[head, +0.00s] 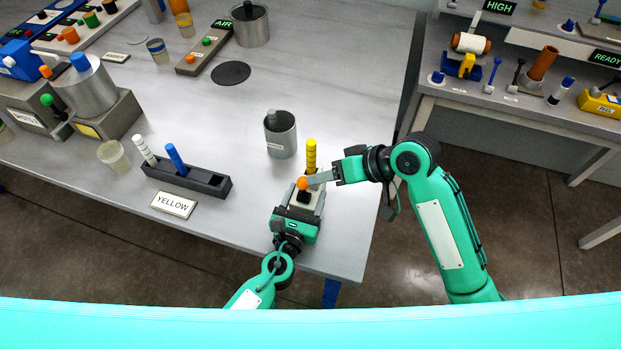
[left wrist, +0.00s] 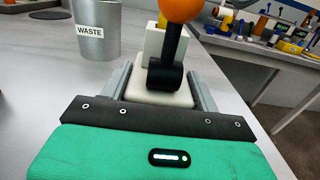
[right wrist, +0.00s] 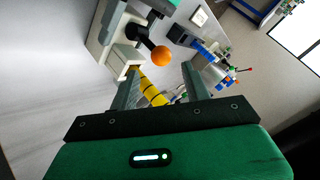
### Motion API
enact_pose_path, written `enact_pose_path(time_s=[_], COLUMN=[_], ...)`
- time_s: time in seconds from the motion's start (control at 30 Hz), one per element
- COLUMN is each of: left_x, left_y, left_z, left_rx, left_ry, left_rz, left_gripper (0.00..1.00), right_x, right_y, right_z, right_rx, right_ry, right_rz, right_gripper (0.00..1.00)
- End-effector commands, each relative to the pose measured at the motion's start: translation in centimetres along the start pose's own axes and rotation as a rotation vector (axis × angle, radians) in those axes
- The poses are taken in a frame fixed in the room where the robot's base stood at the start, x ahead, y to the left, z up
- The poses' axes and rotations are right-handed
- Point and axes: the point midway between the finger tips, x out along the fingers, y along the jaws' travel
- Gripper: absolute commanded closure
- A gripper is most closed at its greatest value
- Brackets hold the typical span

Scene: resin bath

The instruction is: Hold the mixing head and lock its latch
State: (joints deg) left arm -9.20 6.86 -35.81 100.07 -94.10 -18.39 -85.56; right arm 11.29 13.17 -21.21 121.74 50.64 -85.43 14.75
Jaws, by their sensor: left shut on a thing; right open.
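The mixing head is a pale block (left wrist: 160,98) with a black latch lever (left wrist: 169,48) topped by an orange ball (left wrist: 182,8). The lever stands up from a black pivot. A yellow ringed stick (head: 311,157) rises behind it. My left gripper (head: 297,208) is shut on the block, one finger on each side in the left wrist view. My right gripper (head: 316,180) is open, close to the orange ball from the right. In the right wrist view the ball (right wrist: 160,57) shows between and beyond the fingertips; I cannot tell whether they touch it. The yellow stick (right wrist: 147,86) shows there too.
A grey WASTE cup (head: 281,138) stands just behind the mixing head. A dark rack (head: 205,183) with white and blue sticks lies left, by a YELLOW label (head: 173,204). The table's right edge is near. A second bench (head: 510,110) with tools stands beyond a gap.

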Motion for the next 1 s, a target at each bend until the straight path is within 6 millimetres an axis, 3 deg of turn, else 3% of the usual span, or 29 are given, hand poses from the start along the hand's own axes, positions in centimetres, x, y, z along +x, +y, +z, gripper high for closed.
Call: enact_pose_path(time_s=[0.1, 0.3, 0.73, 0.77, 0.8, 0.87, 1.0], left_x=[0.0, 0.0, 0.0, 0.0, 0.0, 0.0, 0.0], left_y=[0.0, -0.1, -0.1, -0.1, -0.1, -0.1, 0.0], left_z=[0.0, -0.1, -0.1, -0.1, -0.1, -0.1, -0.1], left_rx=[0.000, 0.000, 0.000, 0.000, 0.000, 0.000, 0.000], left_ry=[0.001, 0.001, 0.001, 0.001, 0.001, 0.001, 0.001], left_rz=[-0.001, -0.001, -0.001, -0.001, -0.001, -0.001, -0.001], left_gripper=[0.73, 0.73, 0.73, 0.34, 0.27, 0.15, 0.13], right_x=[-2.4, -4.5, -4.9, -4.9, -4.9, -4.9, -4.9], right_y=[0.0, 0.1, 0.0, 0.0, 0.0, 0.0, 0.0], right_z=[0.0, 0.1, 0.1, 0.1, 0.1, 0.1, 0.1], right_rx=[-0.003, 0.000, 0.001, 0.001, 0.001, 0.001, 0.001], right_ry=[0.000, -0.001, -0.002, -0.002, -0.002, -0.002, -0.002], right_rz=[0.002, 0.001, -0.001, -0.001, -0.001, -0.001, -0.001], right_gripper=[0.52, 0.52, 0.52, 0.52, 0.52, 0.52, 0.52])
